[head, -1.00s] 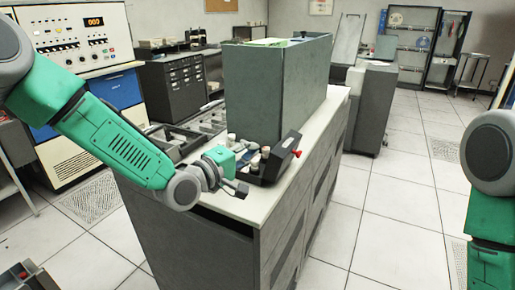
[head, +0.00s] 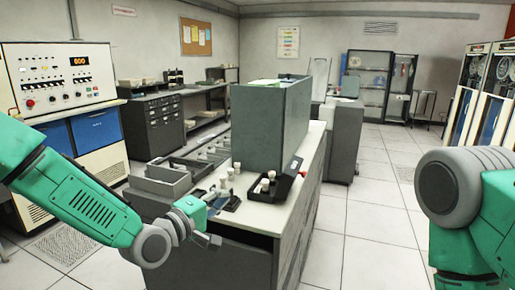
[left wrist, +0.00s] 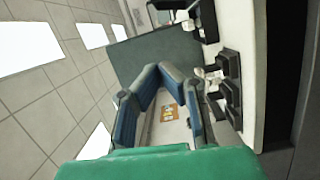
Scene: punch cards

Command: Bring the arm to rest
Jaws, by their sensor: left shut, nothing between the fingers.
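My left gripper (head: 208,240) is at the near left corner of the counter (head: 268,219) in the head view, shut and empty. In the left wrist view its blue-grey fingers (left wrist: 165,75) come together at the tips, with nothing between them. The green left arm comes in from the left. My right arm (head: 460,205) shows at the right edge; its gripper is out of frame. A black device with white knobs and a red end (head: 275,186) stands on the counter, apart from the left gripper.
A tall grey box (head: 270,125) stands on the counter. Grey open trays (head: 160,181) lie to its left. A console with dials (head: 60,80) stands at the far left. Clear tiled floor (head: 360,220) lies right of the counter.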

